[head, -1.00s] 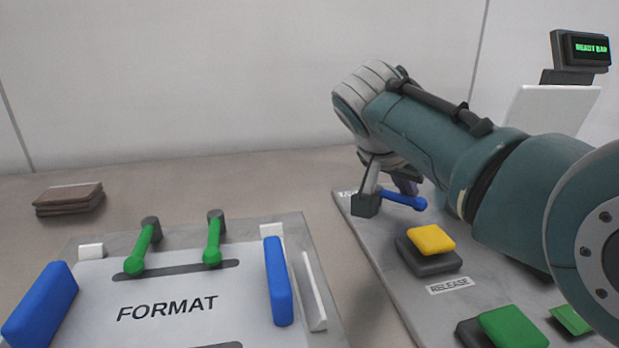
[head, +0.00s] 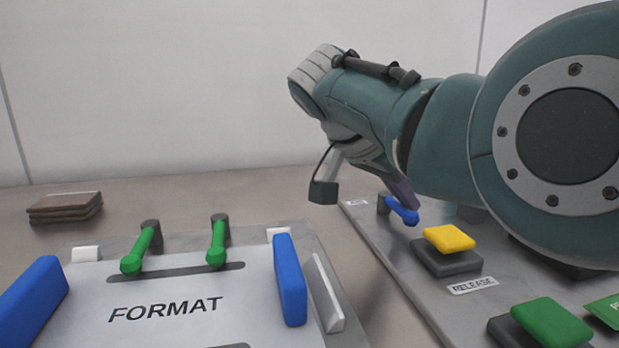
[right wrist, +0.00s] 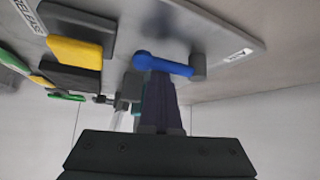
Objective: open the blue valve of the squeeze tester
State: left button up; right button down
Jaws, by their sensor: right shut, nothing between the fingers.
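The blue valve (head: 404,210) is a short lever with a round knob, on a grey pivot post at the back-left corner of the right-hand grey panel (head: 400,262). Its knob end points toward the front right. My right gripper (head: 405,195) is just behind and above the lever, its purple fingers partly hidden by my arm. In the right wrist view the shut, empty fingers (right wrist: 160,80) reach the blue lever (right wrist: 165,64), near its middle. I cannot tell whether they touch it. My left gripper is not in view.
On the same panel stand a yellow button (head: 449,238) by a RELEASE label and a green button (head: 551,323). A left panel marked FORMAT (head: 165,308) carries green levers (head: 217,243) and blue bars (head: 290,280). A brown stack (head: 65,206) lies at the back left.

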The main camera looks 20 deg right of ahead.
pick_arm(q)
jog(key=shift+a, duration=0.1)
pick_arm(e)
jog(key=shift+a, duration=0.1)
dwell(0.3)
jog(key=shift+d+r, duration=0.15)
jog(key=shift+d, duration=0.2)
jog(key=d, duration=0.1)
jog(key=d+p, duration=0.1)
jog(key=r+p, duration=0.1)
jog(key=shift+s+d, duration=0.25)
jog(key=shift+d, duration=0.15)
jog(key=shift+a+r, duration=0.15)
jog(key=shift+r, duration=0.15)
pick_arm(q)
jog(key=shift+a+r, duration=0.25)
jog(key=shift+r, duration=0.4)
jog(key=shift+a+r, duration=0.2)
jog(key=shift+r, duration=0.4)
pick_arm(e)
jog(key=w+v, duration=0.2)
jog(key=v, duration=0.6)
jog(key=shift+a+r, duration=0.2)
jog(key=shift+a, duration=0.15)
